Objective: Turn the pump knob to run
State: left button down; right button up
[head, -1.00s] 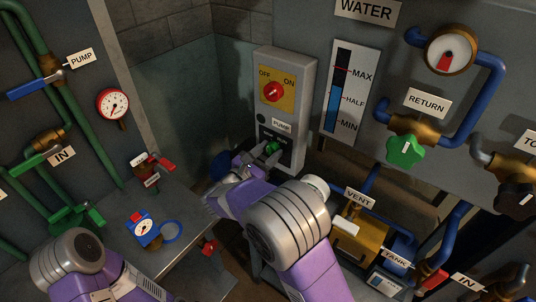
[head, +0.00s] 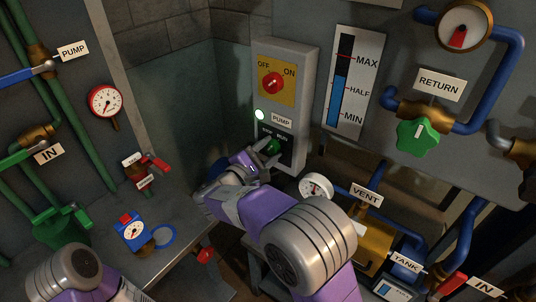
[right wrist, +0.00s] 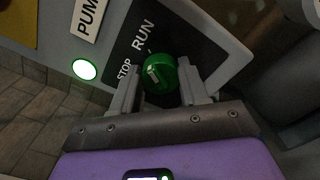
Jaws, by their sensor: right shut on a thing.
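The pump knob (right wrist: 160,72) is round and green with a white mark, on a black plate lettered STOP and RUN (right wrist: 143,37). In the head view, the knob (head: 272,147) sits low on the grey pump box (head: 296,60). My right gripper (right wrist: 162,88) is shut on the knob, one finger on each side. It also shows in the head view (head: 262,155), reaching up to the plate. The pump lamp (right wrist: 84,69) glows bright greenish white; it is lit in the head view (head: 260,114) too. My left gripper is out of view.
A red OFF/ON switch (head: 273,83) is above the lamp. A water level gauge (head: 352,85) is to the right, with a green return valve (head: 418,137) beyond it. A grey bench (head: 185,235) with a blue gauge (head: 131,232) stands at left.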

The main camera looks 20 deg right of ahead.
dwell(0.3)
jog(key=o, duration=1.1)
jog(key=shift+c, duration=0.2)
jog(key=p+v, duration=0.1)
jog(key=v, duration=0.6)
jog(key=shift+s+a, duration=0.2)
jog(key=shift+a, duration=0.1)
